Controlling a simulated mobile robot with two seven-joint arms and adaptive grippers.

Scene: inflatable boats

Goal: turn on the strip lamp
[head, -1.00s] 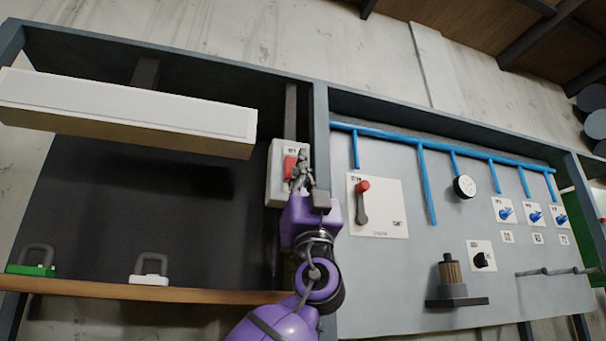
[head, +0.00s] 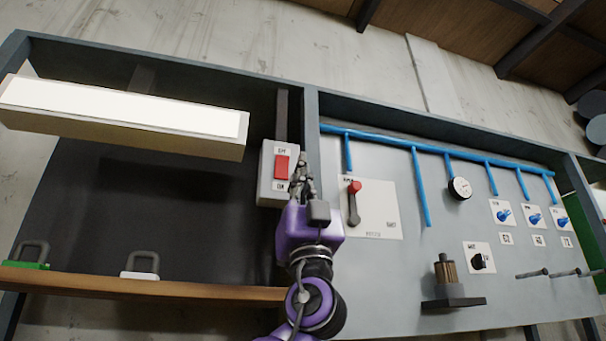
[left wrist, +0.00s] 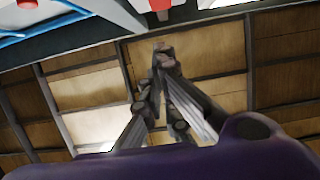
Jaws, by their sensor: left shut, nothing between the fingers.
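The strip lamp (head: 120,105) hangs at the upper left, and its long face glows bright white. A grey switch box (head: 266,190) with a red rocker (head: 282,167) is fixed to its right, near the frame post. Labels sit above and below the rocker. My left gripper (head: 301,172) is shut and empty, just right of the rocker, overlapping the box's right edge in the head view. I cannot tell whether it touches the box. In the left wrist view its closed fingertips (left wrist: 163,52) point up, with a red part beyond them at the top edge. My right gripper is out of view.
A panel to the right holds a red-knobbed lever (head: 353,205), blue pipes (head: 422,190), a gauge (head: 460,188) and several blue valves. A wooden shelf (head: 150,290) with two padlock-like objects runs below the lamp. A dark post (head: 313,130) stands beside the switch box.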

